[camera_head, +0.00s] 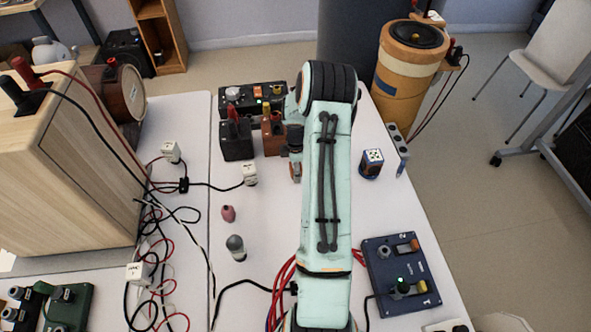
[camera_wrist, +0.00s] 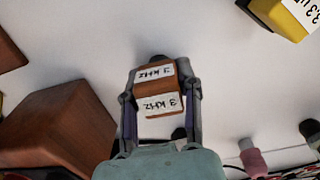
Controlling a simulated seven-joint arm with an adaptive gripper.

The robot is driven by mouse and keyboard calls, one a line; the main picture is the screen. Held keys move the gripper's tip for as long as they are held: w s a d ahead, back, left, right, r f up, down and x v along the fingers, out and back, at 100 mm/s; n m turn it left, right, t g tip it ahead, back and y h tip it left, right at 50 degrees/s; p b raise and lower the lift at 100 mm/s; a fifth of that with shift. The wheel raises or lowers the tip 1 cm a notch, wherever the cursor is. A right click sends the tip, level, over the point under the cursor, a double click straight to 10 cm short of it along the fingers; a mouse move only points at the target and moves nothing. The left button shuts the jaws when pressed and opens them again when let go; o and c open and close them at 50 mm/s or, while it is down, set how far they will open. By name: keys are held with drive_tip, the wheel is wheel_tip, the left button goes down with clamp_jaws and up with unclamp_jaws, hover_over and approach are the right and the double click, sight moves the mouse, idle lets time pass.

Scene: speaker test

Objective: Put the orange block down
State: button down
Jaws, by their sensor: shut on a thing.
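The orange block (camera_wrist: 153,88) is in the middle of the wrist view, brown-orange with white "3 kHz" labels on two faces. My gripper (camera_wrist: 160,94) is shut on it, with one finger on each side. The block's underside is hidden, so I cannot tell whether it touches the white table (camera_wrist: 100,40). In the head view my arm covers much of the middle of the table (camera_head: 265,205), and my gripper is mostly hidden near the arm's far end. I cannot make out the held block clearly there.
A black box with red plugs (camera_head: 237,143), a reddish-brown block (camera_head: 271,140) and a black panel (camera_head: 250,98) stand at the back. A blue block (camera_head: 371,163) and a blue switch panel (camera_head: 400,275) are right of my arm. Cables lie left; white table shows between.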

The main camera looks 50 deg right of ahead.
drive_tip(key=c, duration=0.8)
unclamp_jaws()
drive_tip(key=shift+f, duration=0.1)
drive_tip(key=shift+o, duration=0.2)
